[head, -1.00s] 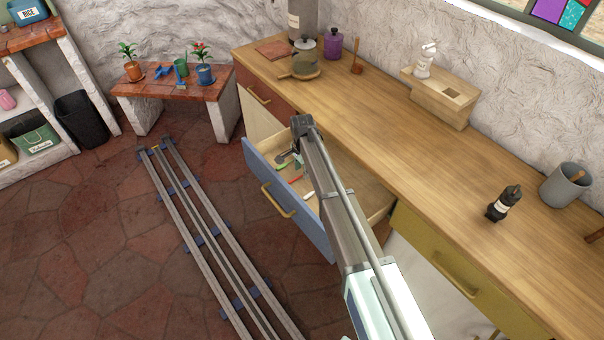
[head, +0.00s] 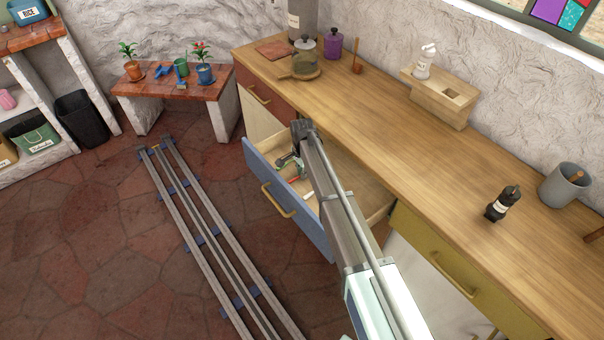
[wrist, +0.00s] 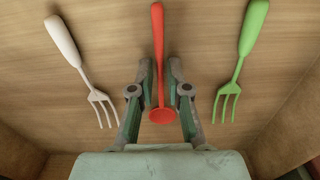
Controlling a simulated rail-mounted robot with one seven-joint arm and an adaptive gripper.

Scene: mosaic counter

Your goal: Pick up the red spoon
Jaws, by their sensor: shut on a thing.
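The red spoon (wrist: 158,85) lies in the open blue-fronted drawer (head: 283,208), its handle pointing to the top of the wrist view and its bowl towards my gripper's palm. A bit of its red shows in the head view (head: 294,180). My gripper (wrist: 158,63) is shut on the spoon's handle, one finger on each side. In the head view my gripper (head: 288,163) is down at the drawer, partly hidden by my own arm. I cannot tell whether the spoon is clear of the drawer floor.
In the drawer a white fork (wrist: 75,60) lies left of the spoon and a green fork (wrist: 240,60) right of it. Drawer walls stand close on both sides. The wooden counter (head: 400,140) overhangs behind, with a pot (head: 305,58) and a pepper mill (head: 503,203).

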